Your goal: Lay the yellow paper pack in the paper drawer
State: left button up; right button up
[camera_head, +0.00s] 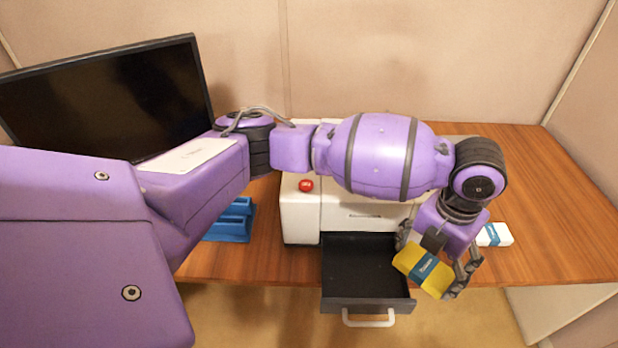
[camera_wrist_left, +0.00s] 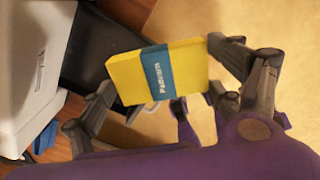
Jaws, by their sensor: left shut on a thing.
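The yellow paper pack (camera_head: 431,272) with a blue band is held tilted in my left gripper (camera_head: 434,268), just right of the open paper drawer. In the left wrist view the pack (camera_wrist_left: 190,70) sits between the fingers of my left gripper (camera_wrist_left: 160,88), which is shut on it. The paper drawer (camera_head: 345,303) is dark, pulled out below the white cabinet, and looks empty. Its white handle (camera_head: 368,320) faces the front. In the left wrist view the drawer (camera_wrist_left: 95,42) lies behind the pack, partly hidden by it. My right gripper is not in view.
The white machine (camera_head: 300,220) with a red button (camera_head: 306,185) stands on the wooden table (camera_head: 560,220). A white pack (camera_head: 495,235) with a blue band lies at right. A blue tray (camera_head: 232,225) and a monitor (camera_head: 105,98) are at left.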

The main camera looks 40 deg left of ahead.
pick_arm(q)
jog(key=a+f, duration=0.2)
jog(key=a, duration=0.1)
jog(key=a+f, duration=0.3)
jog(key=a, duration=0.1)
jog(key=a+f, duration=0.3)
jog(key=a, duration=0.1)
jog(key=shift+w+a+p, duration=0.2)
jog(key=shift+w+p, duration=0.1)
jog(key=shift+w, duration=0.1)
jog(key=shift+a+f, duration=0.3)
jog(key=shift+f, duration=0.05)
jog(key=f, duration=0.3)
jog(key=shift+a+f, duration=0.1)
jog(key=shift+a, duration=0.2)
jog(key=shift+w+f, duration=0.1)
jog(key=shift+f, duration=0.15)
jog(key=shift+r, duration=0.1)
jog(key=shift+f, duration=0.2)
jog(key=o, duration=1.2)
jog(key=shift+c, duration=0.2)
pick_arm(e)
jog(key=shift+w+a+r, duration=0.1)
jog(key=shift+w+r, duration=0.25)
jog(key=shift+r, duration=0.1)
